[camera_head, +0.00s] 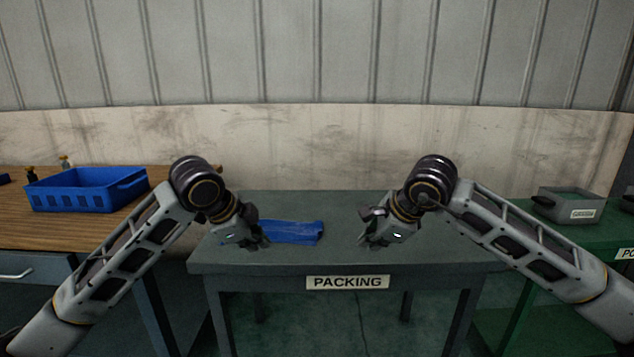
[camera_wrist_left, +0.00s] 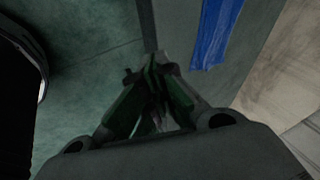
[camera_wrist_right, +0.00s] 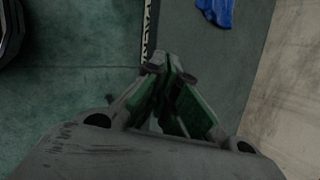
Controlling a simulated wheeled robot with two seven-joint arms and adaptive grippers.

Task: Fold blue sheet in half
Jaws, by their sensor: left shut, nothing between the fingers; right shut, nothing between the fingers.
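The blue sheet (camera_head: 291,232) lies on the grey packing table, left of its middle, as a narrow strip with a rumpled surface. Its left end is partly hidden behind my left gripper in the head view. My left gripper (camera_head: 262,243) is shut and empty, above the table's front part beside the sheet's left end. The sheet also shows in the left wrist view (camera_wrist_left: 214,32), apart from the fingertips. My right gripper (camera_head: 364,243) is shut and empty, to the right of the sheet and apart from it. The sheet's end shows at the top of the right wrist view (camera_wrist_right: 216,10).
The packing table (camera_head: 330,256) is otherwise clear, with a "PACKING" label (camera_head: 347,282) on its front edge. A blue crate (camera_head: 85,190) stands on the wooden bench (camera_head: 40,226) at left. A grey bin (camera_head: 568,206) stands on the green table at right. A wall rises behind.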

